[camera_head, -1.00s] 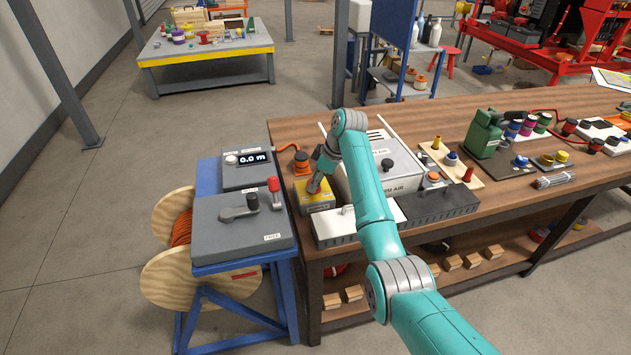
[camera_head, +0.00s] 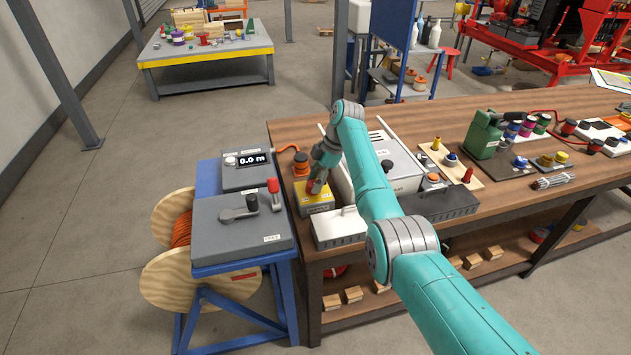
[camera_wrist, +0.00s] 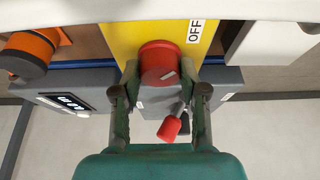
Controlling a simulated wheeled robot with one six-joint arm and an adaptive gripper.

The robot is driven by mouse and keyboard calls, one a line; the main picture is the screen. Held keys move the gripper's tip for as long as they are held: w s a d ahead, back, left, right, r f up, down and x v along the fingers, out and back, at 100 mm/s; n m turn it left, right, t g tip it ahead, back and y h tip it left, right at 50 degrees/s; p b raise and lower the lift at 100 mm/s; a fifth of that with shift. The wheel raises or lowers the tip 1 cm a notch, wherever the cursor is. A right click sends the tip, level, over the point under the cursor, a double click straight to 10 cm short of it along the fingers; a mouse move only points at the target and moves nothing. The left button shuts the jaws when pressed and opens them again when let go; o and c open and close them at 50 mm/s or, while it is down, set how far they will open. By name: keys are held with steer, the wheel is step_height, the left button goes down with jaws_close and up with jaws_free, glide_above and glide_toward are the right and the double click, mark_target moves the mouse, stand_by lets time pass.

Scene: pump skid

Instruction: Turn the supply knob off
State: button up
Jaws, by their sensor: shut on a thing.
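The supply knob is a red round knob (camera_wrist: 158,62) with a pale pointer mark, on top of a yellow box (camera_head: 318,203). In the wrist view the box face carries an "OFF" label (camera_wrist: 195,32) to the right of the knob. The pointer mark slants and does not point straight at that label. My gripper (camera_wrist: 160,82) has one finger on each side of the knob and is shut on it. In the head view my gripper (camera_head: 314,186) sits over the yellow box and the knob shows only as a small red patch.
An orange and black knob (camera_head: 301,163) stands just behind the yellow box. A grey box with a crank and red handle (camera_head: 273,185) is to the left. White (camera_head: 340,228) and dark (camera_head: 440,203) boxes line the bench's front. A large white case (camera_head: 392,165) is close right.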

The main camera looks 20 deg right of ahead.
stand_by(0.3)
steer(key=o, duration=1.1)
steer(key=shift+o, duration=0.2)
steer(key=v, duration=1.2)
